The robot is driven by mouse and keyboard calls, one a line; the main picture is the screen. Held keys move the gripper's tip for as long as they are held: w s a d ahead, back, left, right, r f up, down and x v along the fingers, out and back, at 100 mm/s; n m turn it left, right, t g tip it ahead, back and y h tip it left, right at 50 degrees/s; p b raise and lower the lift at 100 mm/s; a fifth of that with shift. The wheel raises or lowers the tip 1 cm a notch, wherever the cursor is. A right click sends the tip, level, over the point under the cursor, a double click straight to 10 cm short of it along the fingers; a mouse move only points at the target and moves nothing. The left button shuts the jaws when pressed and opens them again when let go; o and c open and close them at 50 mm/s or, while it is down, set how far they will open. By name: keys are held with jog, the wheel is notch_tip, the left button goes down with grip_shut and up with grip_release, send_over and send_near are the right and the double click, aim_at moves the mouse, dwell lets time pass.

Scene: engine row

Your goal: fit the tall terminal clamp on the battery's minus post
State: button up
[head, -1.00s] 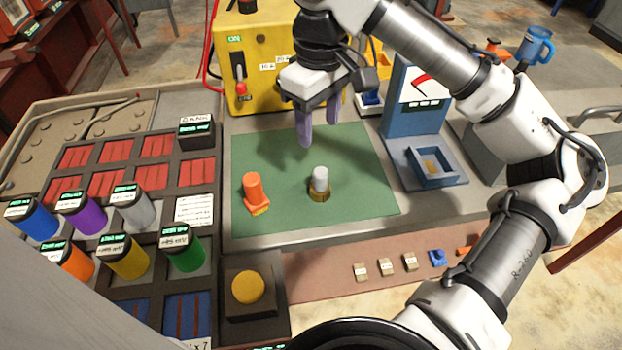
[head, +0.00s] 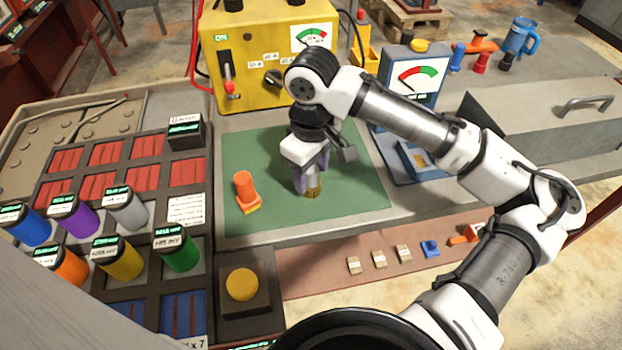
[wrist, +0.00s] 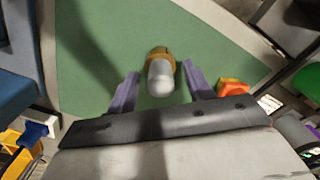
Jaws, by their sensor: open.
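A brass-based piece (head: 313,193) with a tall grey cap stands upright on the green mat; it also shows in the wrist view (wrist: 160,75). Which of these is the tall clamp, I cannot tell. My gripper (head: 311,180) is low over the brass-based piece. Its purple fingers (wrist: 162,78) are open on either side of the grey cap, with gaps visible, and hide most of it in the head view. I cannot pick out the battery's minus post.
A yellow power unit (head: 262,60) stands behind the mat (head: 355,195). A blue gauge stand (head: 408,90) with a small tray is right. A dark rack (head: 65,215) with coloured cylinders is left. Small pieces (head: 379,259) lie along the front strip. The mat's front right is clear.

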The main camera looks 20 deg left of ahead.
grip_shut()
dwell(0.3)
